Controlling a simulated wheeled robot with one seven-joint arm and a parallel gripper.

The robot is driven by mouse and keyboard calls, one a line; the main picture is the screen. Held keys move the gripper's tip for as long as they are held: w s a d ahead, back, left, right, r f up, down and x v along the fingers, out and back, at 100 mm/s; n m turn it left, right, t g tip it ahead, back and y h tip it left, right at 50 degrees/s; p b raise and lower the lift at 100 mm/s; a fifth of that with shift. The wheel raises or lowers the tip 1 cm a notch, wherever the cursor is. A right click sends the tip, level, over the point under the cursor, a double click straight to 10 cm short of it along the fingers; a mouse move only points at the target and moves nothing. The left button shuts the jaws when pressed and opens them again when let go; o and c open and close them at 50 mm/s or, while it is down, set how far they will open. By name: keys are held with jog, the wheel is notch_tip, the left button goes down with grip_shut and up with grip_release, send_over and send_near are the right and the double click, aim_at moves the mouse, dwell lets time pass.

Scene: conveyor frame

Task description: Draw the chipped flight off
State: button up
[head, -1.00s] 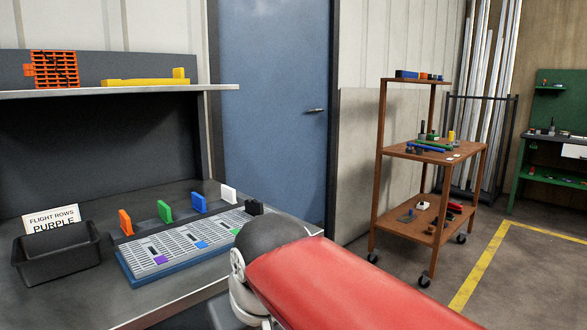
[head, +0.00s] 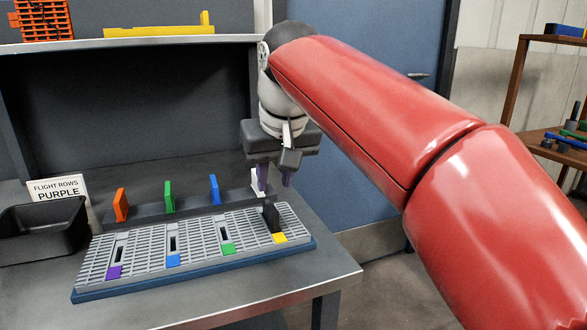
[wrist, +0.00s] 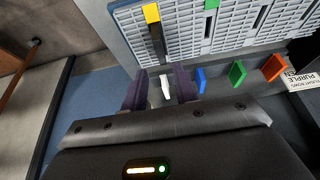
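A black upright flight (head: 270,216) stands in the conveyor frame (head: 190,262) at its right end, beside a yellow tag (head: 279,238). It also shows in the wrist view (wrist: 157,42); I cannot make out a chip on it. My gripper (head: 276,180) is open above the frame's back right corner, its two dark fingers pointing down. A white flight (wrist: 167,88) shows between the fingertips in the wrist view; I cannot tell whether they touch it. In the head view it is partly hidden. Orange (head: 120,204), green (head: 169,196) and blue (head: 214,189) flights stand on the dark rack behind the frame.
A black bin (head: 42,229) with a card reading "FLIGHT ROWS PURPLE" (head: 59,188) stands at left. Purple (head: 114,272), blue (head: 173,260) and green (head: 228,249) tags mark slots without flights. A shelf (head: 130,44) overhangs the bench. The bench front is clear.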

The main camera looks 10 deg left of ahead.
aim_at(271, 206)
jog(key=b+x, duration=0.3)
jog(key=x, duration=0.5)
jog(key=shift+s, duration=0.1)
jog(key=shift+r, duration=0.2)
grip_shut()
jog(key=shift+r, duration=0.1)
jog(key=shift+r+p, duration=0.55)
jog(key=shift+p, duration=0.15)
notch_tip(271, 206, up, 2)
jog(key=shift+r+p, duration=0.1)
jog(key=shift+p, duration=0.75)
jog(key=shift+r, duration=1.05)
